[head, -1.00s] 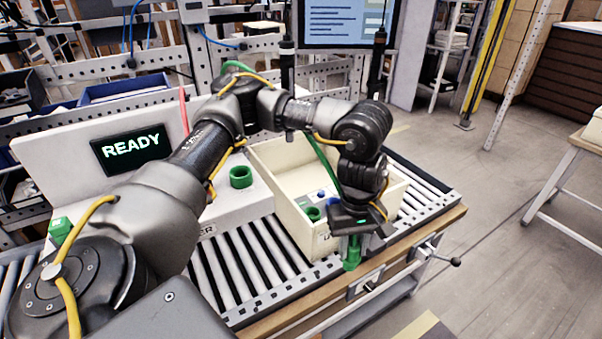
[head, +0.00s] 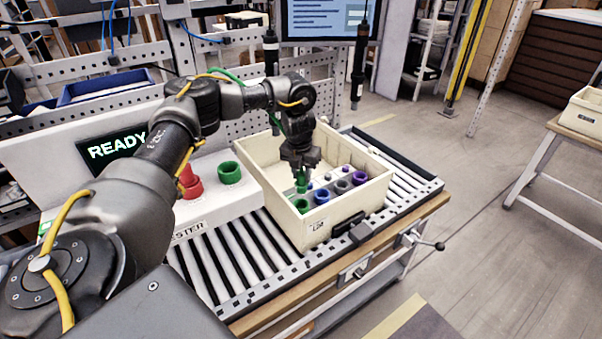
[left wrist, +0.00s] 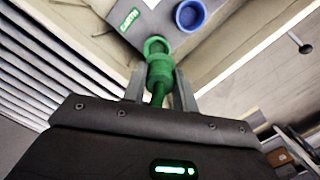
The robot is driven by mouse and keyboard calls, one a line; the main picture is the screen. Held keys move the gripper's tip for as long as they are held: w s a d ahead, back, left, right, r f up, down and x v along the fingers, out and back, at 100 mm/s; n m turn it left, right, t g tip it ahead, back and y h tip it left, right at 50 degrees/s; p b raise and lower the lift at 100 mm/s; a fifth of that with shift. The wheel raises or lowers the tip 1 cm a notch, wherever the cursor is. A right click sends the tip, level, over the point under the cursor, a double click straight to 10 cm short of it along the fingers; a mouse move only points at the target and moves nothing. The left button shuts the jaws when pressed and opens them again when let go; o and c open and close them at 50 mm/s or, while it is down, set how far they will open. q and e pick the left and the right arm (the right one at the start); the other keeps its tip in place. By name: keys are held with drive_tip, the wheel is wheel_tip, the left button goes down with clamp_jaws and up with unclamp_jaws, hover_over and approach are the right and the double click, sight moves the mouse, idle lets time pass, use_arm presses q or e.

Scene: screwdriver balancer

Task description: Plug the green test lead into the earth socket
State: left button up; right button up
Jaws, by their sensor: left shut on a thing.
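My left gripper (head: 300,168) is shut on the green test lead's plug (head: 301,184), which points down inside the cream crate. The plug also shows between the fingers in the left wrist view (left wrist: 160,70). The earth socket, a green ring (head: 301,206), is on the grey panel in the crate, just below the plug in the head view. In the left wrist view the green ring (left wrist: 155,46) lies just beyond the plug's tip, beside a green EARTH label (left wrist: 128,20). I cannot tell whether plug and ring touch. My right gripper is not in view.
The cream crate (head: 370,198) stands on a roller conveyor (head: 262,262); its walls surround the panel. Blue (head: 321,196), grey (head: 341,187) and purple (head: 359,178) sockets are beside the green one. The tester's larger green ring (head: 229,173) is left of the crate.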

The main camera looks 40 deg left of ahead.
sight(301, 193)
use_arm(q)
drive_tip(key=shift+a, duration=0.25)
drive_tip(key=shift+d+f+b, duration=0.1)
drive_tip(key=shift+f+b, duration=0.2)
wheel_tip(301, 193, down, 4)
drive_tip(key=b, duration=0.4)
drive_tip(key=shift+f, duration=0.15)
drive_tip(key=shift+p, duration=0.4)
drive_tip(key=shift+f+b, duration=0.35)
drive_tip(key=shift+f, duration=0.45)
drive_tip(key=shift+f, duration=0.35)
drive_tip(key=shift+f+b, duration=0.45)
drive_tip(key=shift+f, duration=0.35)
